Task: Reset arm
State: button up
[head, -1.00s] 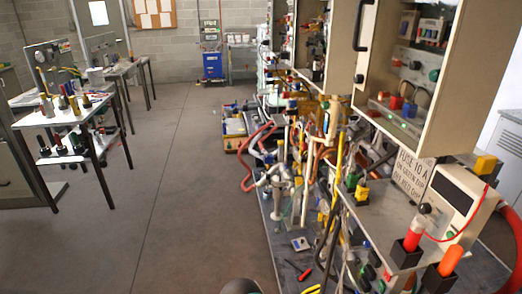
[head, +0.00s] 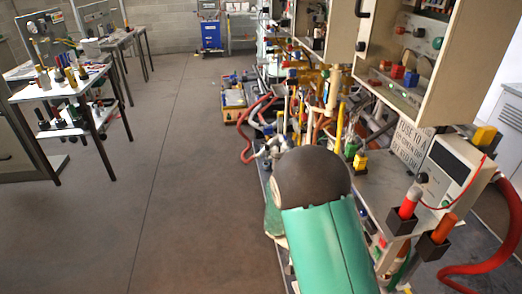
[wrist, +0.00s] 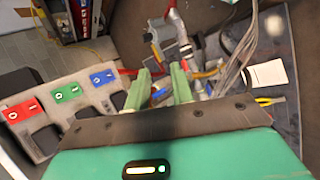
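My gripper (wrist: 160,84) shows in the wrist view as two green fingers with a gap between them. It is open, and I see nothing held between the fingers. Beyond the fingertips are a grey metal pipe fitting (wrist: 183,30) and a blurred clutter of tubes and cables. In the head view my green arm with its dark rounded joint stands in front of the cluttered workbench on the right. My gripper is not visible in the head view.
In the wrist view, a grey panel with red (wrist: 22,110), green (wrist: 68,92) and blue (wrist: 103,77) switches lies left of my fingers. In the head view, a cream cabinet (head: 470,60) stands right, a white side table (head: 45,92) left. The middle floor (head: 150,200) is clear.

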jog(key=s+a+r+t+y, duration=0.1)
jog(key=s+r+t+y, duration=0.2)
jog(key=r, duration=0.7)
jog(key=s+a+r+n+t+y, duration=0.1)
jog(key=s+r+t+y, duration=0.2)
jog(key=s+r, duration=0.3)
jog(key=s+a+r+n+t+y, duration=0.1)
jog(key=s+r+t+y, duration=0.2)
jog(key=r, duration=1.1)
jog(key=shift+s+a+r, duration=0.15)
jog(key=shift+s+a, duration=0.1)
jog(key=shift+s, duration=0.7)
